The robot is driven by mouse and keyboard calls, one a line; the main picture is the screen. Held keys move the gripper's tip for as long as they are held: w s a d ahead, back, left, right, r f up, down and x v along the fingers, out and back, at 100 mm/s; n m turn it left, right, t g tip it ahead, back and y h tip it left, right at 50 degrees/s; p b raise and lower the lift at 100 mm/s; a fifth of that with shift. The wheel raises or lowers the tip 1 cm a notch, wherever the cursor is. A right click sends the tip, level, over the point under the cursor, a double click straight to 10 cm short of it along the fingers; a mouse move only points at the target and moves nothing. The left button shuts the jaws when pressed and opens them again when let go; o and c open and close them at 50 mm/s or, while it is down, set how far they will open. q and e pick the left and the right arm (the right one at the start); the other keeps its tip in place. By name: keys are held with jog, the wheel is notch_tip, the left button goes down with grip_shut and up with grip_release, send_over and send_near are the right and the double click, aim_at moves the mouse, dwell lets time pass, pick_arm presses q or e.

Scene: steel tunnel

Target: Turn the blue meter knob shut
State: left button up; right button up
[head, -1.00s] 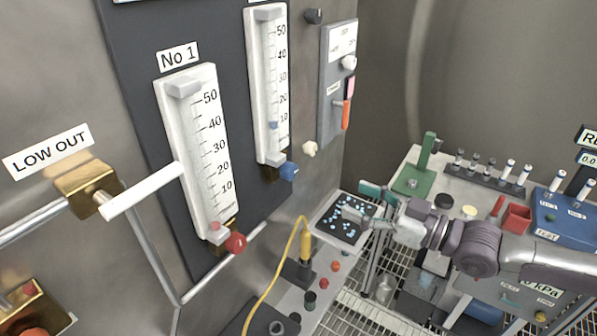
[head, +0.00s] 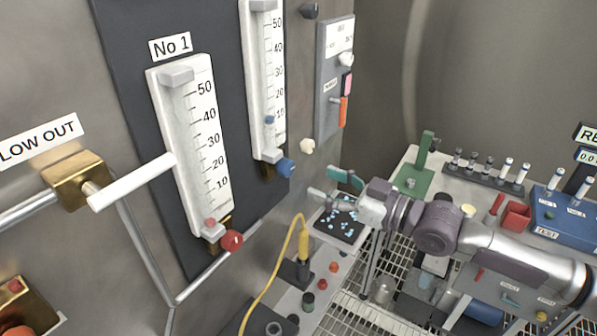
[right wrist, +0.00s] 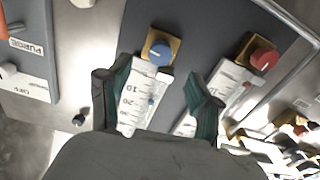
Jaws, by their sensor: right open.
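The blue meter knob (head: 285,167) sits at the foot of the second flow meter (head: 265,80), on the dark wall panel. In the right wrist view, the blue knob (right wrist: 160,52) is on a brass block, with a light line across its face. My right gripper (head: 330,185) is open and empty, to the right of the knob and apart from it in the head view. In the right wrist view its teal-padded fingers (right wrist: 157,72) are spread, with the knob beyond and between them. My left gripper is not in view.
A red knob (head: 231,240) is at the foot of the No 1 meter (head: 192,145). A white lever (head: 130,182) sticks out at left. A cream knob (head: 307,146) is right of the blue one. A yellow cable (head: 268,285) rises below. A bench (head: 400,185) stands right.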

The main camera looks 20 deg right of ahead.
aim_at(290, 170)
jog(key=p+x, duration=0.1)
jog(key=x, duration=0.4)
jog(key=shift+w+a+r+p, duration=0.1)
jog(key=shift+a+r+p, duration=0.1)
jog(key=shift+p, duration=0.2)
jog(key=shift+w+a+f, duration=0.15)
jog(key=shift+w+a, duration=0.3)
jog(key=shift+w, duration=0.1)
jog(key=shift+c, duration=0.3)
jog(key=c, duration=1.1)
